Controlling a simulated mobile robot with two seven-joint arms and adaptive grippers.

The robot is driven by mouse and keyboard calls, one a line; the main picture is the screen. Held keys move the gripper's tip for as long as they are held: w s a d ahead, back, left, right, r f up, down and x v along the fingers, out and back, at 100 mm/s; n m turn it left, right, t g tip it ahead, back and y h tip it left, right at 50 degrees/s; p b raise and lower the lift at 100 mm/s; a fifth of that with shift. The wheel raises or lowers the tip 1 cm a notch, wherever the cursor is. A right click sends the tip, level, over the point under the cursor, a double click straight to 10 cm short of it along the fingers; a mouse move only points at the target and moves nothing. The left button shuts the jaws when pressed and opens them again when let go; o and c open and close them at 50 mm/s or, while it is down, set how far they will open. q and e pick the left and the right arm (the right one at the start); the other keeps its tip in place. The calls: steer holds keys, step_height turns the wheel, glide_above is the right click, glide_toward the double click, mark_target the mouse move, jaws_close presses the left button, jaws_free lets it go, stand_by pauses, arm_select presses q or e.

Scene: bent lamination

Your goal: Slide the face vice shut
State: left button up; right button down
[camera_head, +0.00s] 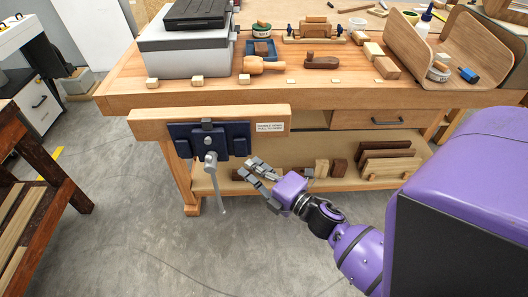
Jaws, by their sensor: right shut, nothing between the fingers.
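The face vice is on the front left of the workbench. Its long wooden jaw (152,126) stands in front of the bench apron, and I cannot tell how wide the gap behind it is. A dark blue metal plate (182,138) is fixed to the jaw's face, with a grey screw and a hanging grey handle bar (221,192) below it. A white label (270,127) is on the jaw's right end. My right gripper (256,171) is shut and empty, in front of the bench, right of the handle bar and apart from it. My left gripper is out of view.
The workbench top (310,86) carries a grey machine (185,55), a wooden mallet (262,66), a plane and a bent wooden form (415,45). A lower shelf (300,186) holds wood blocks. Another wooden bench (35,195) stands at left. The floor between is clear.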

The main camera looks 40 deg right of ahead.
mark_target(251, 135)
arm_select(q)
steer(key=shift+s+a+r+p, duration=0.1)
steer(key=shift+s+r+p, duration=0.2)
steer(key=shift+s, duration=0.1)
arm_select(e)
steer(key=w, duration=0.2)
steer(key=w+d, duration=0.1)
steer(key=w, duration=0.3)
steer(key=shift+w+d, duration=0.15)
steer(key=shift+d, duration=0.15)
